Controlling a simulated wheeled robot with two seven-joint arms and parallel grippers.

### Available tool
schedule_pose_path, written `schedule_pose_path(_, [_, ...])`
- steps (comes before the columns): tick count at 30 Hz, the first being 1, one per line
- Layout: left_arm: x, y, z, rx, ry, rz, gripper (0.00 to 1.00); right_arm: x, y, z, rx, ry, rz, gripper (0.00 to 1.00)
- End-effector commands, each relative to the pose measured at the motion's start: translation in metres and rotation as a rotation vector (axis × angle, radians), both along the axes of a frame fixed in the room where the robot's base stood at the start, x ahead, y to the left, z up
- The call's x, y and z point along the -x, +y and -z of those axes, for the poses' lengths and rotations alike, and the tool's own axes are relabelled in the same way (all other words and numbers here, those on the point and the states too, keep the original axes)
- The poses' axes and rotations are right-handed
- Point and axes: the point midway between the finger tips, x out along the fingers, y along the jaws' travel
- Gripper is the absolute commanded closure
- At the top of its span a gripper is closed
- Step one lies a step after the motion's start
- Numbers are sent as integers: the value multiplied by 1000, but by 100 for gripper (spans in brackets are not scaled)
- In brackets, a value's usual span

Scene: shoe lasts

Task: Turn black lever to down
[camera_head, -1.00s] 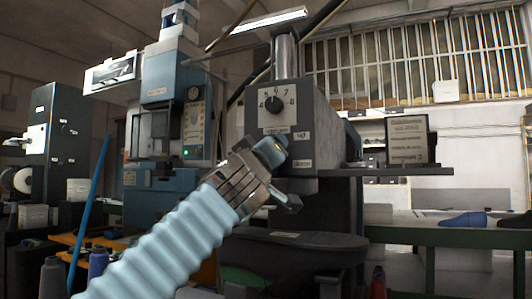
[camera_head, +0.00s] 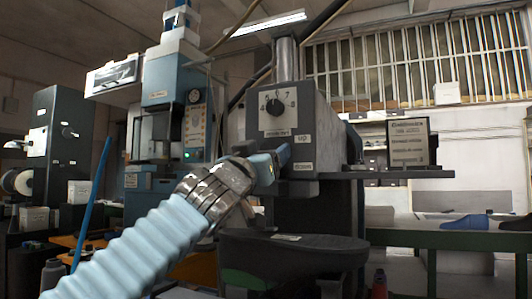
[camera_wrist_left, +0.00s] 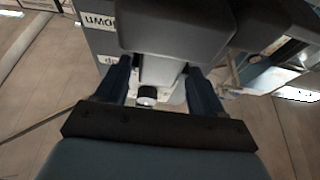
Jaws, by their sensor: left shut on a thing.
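The grey machine head (camera_head: 262,122) carries a numbered dial, an "up" label (camera_head: 302,139) and a "down" label (camera_head: 303,167) below it. My left gripper (camera_head: 273,163) is against the machine's front, just left of these labels. It is shut on the black lever, which its fingers and hand mostly hide in the head view. In the left wrist view my left gripper (camera_wrist_left: 160,78) has a blue finger on each side of a pale part with a small dark-ended piece (camera_wrist_left: 147,96). The lever's exact angle cannot be told. My right gripper is not in view.
A dark rounded platform (camera_head: 290,250) sits below the machine head. A dark shelf (camera_head: 400,173) with a framed sign (camera_head: 409,143) juts out at the right. A blue press machine (camera_head: 165,130) stands at the left. A green-edged table (camera_head: 440,237) holds a blue shoe last (camera_head: 465,222).

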Motion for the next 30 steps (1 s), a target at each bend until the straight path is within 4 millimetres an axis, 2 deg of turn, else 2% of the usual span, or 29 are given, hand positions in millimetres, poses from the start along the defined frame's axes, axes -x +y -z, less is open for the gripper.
schedule_pose_path(14, [0, 0, 1, -15, -5, 0, 62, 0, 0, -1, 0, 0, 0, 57])
schedule_pose_path(15, [0, 0, 0, -15, -5, 0, 26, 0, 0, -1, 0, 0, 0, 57])
schedule_pose_path(19, [0, 0, 0, -14, -5, 0, 6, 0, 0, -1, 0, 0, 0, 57])
schedule_pose_path(26, [0, 0, 0, -14, -6, 0, 6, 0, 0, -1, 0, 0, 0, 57])
schedule_pose_path(30, [6, 2, 5, -13, -7, -1, 6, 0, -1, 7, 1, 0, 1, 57])
